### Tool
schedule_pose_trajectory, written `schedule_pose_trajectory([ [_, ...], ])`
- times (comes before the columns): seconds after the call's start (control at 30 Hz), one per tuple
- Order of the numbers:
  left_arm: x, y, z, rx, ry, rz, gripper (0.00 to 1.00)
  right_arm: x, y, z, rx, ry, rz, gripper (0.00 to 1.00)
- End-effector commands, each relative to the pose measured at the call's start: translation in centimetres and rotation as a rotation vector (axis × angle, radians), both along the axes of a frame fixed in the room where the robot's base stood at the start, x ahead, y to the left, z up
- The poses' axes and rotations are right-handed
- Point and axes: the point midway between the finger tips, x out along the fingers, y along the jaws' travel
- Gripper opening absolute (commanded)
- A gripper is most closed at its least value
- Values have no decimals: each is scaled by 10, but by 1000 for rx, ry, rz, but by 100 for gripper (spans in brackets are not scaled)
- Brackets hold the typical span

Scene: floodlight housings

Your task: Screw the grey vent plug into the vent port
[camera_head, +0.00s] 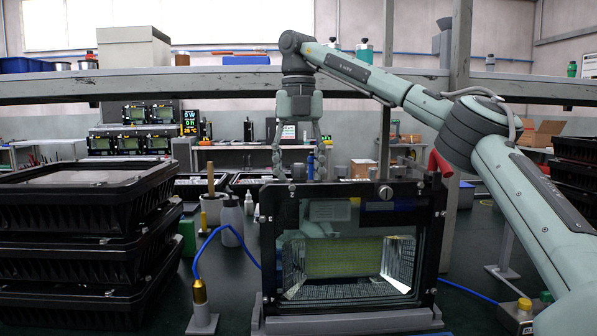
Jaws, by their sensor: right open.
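The floodlight housing (437,245) stands upright on a grey base, its glass front facing me. A lit yellow-green panel shows behind the glass. My right gripper (298,173) points down over the left part of the housing's top edge. Its two fingers are spread apart, with nothing visibly gripped between them. I cannot clearly make out the grey vent plug or the vent port; the area at the top edge below the fingers is small and partly hidden. A round silver knob (385,192) shows on the housing's upper front. My left gripper is not in view.
Stacked black housings (75,245) fill the left. A blue cable with a brass connector (199,291) stands on a grey holder left of the housing. A grey bottle (231,220) stands behind it. A shelf beam crosses behind.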

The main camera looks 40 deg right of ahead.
Motion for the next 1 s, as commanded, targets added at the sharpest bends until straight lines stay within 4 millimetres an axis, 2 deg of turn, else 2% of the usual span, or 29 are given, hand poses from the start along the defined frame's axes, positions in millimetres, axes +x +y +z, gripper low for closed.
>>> schedule_pose_trajectory([
  [0.27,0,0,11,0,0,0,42,0,0,27,-1,-2,-1,52],
  [0.7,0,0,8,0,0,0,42,0,1,66,-2,-1,-1,52],
  [1.0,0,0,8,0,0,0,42,0,0,70,0,0,1,52],
])
